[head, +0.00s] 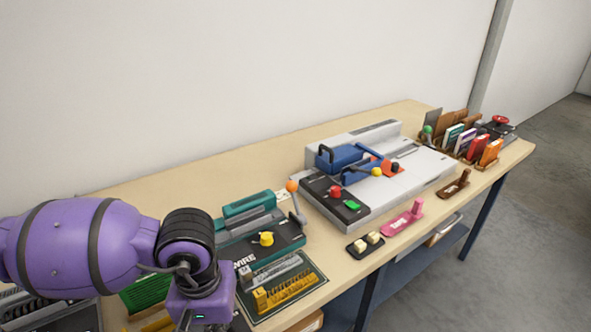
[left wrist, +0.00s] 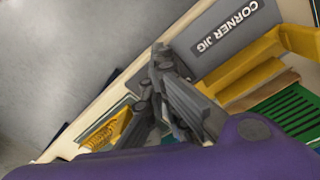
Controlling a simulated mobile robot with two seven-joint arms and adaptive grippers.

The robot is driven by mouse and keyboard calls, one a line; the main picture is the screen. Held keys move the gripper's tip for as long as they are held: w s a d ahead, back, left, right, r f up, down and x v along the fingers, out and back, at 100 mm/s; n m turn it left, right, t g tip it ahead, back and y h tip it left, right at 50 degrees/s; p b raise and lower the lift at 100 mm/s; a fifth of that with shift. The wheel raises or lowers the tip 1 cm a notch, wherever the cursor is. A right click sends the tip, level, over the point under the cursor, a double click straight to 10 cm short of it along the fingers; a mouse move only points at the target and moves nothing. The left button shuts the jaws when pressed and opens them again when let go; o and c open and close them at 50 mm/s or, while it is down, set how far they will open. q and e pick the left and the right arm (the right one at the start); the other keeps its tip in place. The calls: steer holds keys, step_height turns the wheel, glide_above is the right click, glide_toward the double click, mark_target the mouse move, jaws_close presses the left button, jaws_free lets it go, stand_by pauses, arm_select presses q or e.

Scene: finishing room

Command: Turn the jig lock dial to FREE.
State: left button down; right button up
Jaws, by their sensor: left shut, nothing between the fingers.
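The corner jig, a grey block labelled CORNER JIG (left wrist: 226,28) with yellow bars (left wrist: 292,42), shows at the upper right of the left wrist view. My left gripper (left wrist: 162,58) is shut and empty, with its fingertips close to the left end of the grey block; I cannot tell whether they touch. In the head view my purple left arm covers the near left of the bench, and its fingers are out of sight. Part of a green ribbed piece (head: 147,291) shows beside the arm. I cannot make out the jig lock dial or its setting in either view.
A teal machine with a yellow knob (head: 266,239) and an orange-tipped lever (head: 292,187) stands right of my arm. A mat with yellow type (head: 287,291) lies in front. A grey machine (head: 425,168) and small stamps (head: 400,221) stand further right.

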arm_select(q)
steer(key=shift+w+a, duration=0.15)
steer(key=shift+w, duration=0.05)
steer(key=shift+r, duration=0.1)
arm_select(e)
steer(key=shift+s+f, duration=0.1)
steer(key=shift+f, duration=0.15)
arm_select(q)
steer(key=shift+w+r, duration=0.2)
steer(key=shift+r, duration=0.05)
steer(key=shift+s+a, duration=0.1)
steer(key=shift+s, duration=0.05)
steer(key=shift+s+a, duration=0.1)
steer(key=shift+s, duration=0.05)
steer(key=r, duration=0.2)
steer(key=r+p, duration=0.1)
steer(key=r, duration=0.1)
steer(key=r+p, duration=0.1)
steer(key=shift+s+r, duration=0.25)
steer(key=shift+r, duration=0.15)
arm_select(e)
steer(key=shift+t, duration=0.3)
steer(key=w+r, duration=0.1)
steer(key=r, duration=0.1)
steer(key=w+r, duration=0.1)
steer(key=shift+w+r, duration=0.3)
steer(key=shift+r, duration=0.05)
